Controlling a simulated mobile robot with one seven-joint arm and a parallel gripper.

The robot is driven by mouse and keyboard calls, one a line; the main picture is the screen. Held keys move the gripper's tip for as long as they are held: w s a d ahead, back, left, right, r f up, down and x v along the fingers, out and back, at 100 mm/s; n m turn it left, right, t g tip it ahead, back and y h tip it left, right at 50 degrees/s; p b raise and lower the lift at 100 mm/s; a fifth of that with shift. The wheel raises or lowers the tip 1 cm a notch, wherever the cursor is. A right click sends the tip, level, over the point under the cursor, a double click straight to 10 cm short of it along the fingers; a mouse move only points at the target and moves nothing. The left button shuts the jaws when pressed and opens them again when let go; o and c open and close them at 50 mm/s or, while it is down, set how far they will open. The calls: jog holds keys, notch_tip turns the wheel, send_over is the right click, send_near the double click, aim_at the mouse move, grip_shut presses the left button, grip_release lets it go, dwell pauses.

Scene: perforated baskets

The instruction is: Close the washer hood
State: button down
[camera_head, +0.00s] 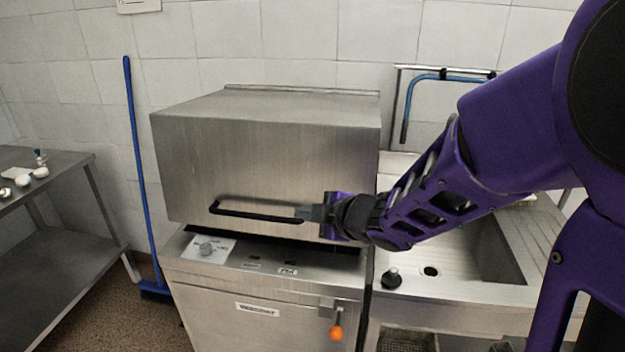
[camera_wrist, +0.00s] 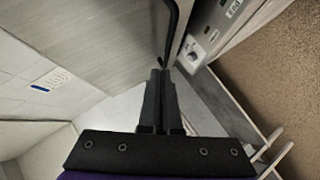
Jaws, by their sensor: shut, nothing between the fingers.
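The washer hood (camera_head: 270,150) is a large brushed-steel box above the washer base (camera_head: 270,310). A dark gap shows along its lower edge, widest at the right; I cannot tell whether it rests fully down. A black bar handle (camera_head: 255,214) runs along the lower front of the hood. My gripper (camera_head: 302,213) is shut at the right end of this handle, with the fingertips at or very near it. In the wrist view the fingers (camera_wrist: 160,75) are together, and the black handle (camera_wrist: 172,35) rises just beyond their tips. I cannot tell whether they touch.
A sink counter (camera_head: 450,265) with a black tap-like knob (camera_head: 391,278) stands at the right. A blue-handled broom (camera_head: 139,160) leans on the wall, and a steel table (camera_head: 40,200) stands at the left.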

jog(key=s, duration=0.1)
send_near(271, 218)
jog(key=x, duration=0.5)
jog(key=shift+a+r+b, duration=0.2)
jog(key=shift+a+b, duration=0.05)
jog(key=shift+b, duration=0.1)
jog(key=shift+w+f, duration=0.35)
